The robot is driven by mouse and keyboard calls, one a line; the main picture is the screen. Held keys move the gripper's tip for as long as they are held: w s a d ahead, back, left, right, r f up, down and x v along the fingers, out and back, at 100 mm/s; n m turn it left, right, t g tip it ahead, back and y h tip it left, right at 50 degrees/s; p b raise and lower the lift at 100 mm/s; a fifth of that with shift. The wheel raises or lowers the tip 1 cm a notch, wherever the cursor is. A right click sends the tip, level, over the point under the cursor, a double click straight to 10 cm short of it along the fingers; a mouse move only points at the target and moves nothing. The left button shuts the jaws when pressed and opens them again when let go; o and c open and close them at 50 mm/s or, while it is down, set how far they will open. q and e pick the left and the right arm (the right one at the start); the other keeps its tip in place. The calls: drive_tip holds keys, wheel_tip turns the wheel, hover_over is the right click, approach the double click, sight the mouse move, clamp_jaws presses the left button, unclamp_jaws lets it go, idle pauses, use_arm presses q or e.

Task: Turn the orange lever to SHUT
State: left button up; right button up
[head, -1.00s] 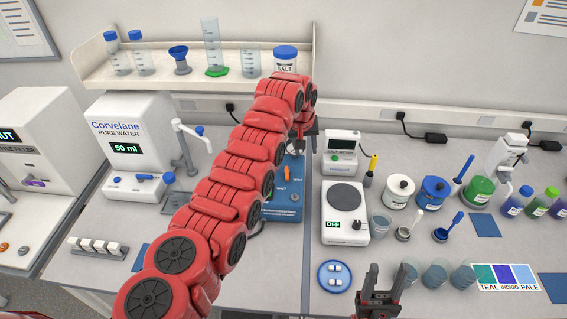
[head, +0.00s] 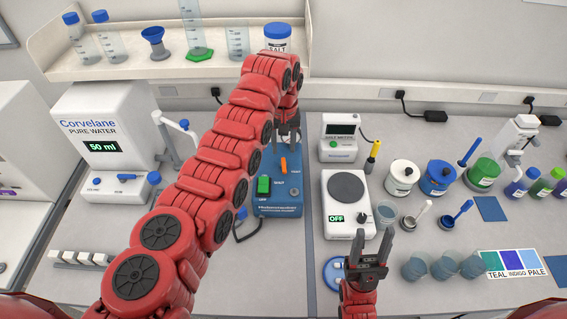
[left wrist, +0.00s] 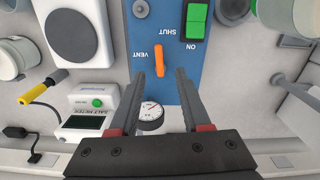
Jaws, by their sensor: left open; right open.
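The orange lever (head: 283,164) is on the top of a blue box (head: 283,207), close to the printed words VENT and SHUT. In the left wrist view the lever (left wrist: 159,60) stands upright in the picture, with VENT to its left and SHUT above right. It does not line up clearly with SHUT. My left gripper (head: 288,143) is open just behind the lever; in the left wrist view its fingertips (left wrist: 161,73) straddle the lever's near end, and contact cannot be told. My right gripper (head: 370,240) is open and empty above the front of the bench.
A green switch (head: 263,186) is on the blue box beside the lever. A round gauge (left wrist: 151,118) is behind it. The salt meter (head: 341,138) and a scale (head: 347,219) stand to the right. A shelf (head: 210,78) with glassware is above.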

sight(283, 168)
use_arm(q)
drive_tip(key=f, duration=0.4)
drive_tip(key=f+b, duration=0.1)
drive_tip(key=f, duration=0.2)
drive_tip(key=shift+s+d, duration=0.15)
drive_tip(key=shift+s, duration=0.25)
drive_tip(key=shift+w+f, duration=0.25)
drive_tip(key=shift+f, duration=0.2)
drive_tip(key=shift+s+r, duration=0.1)
drive_tip(key=shift+c, duration=1)
clamp_jaws()
drive_tip(key=shift+a+f+m+b, duration=0.2)
drive_tip(key=shift+f+m+b, duration=0.1)
drive_tip(key=shift+b, duration=0.55)
drive_tip(key=shift+r+m, duration=0.15)
drive_tip(key=shift+m, duration=0.15)
drive_tip(key=shift+r, duration=0.2)
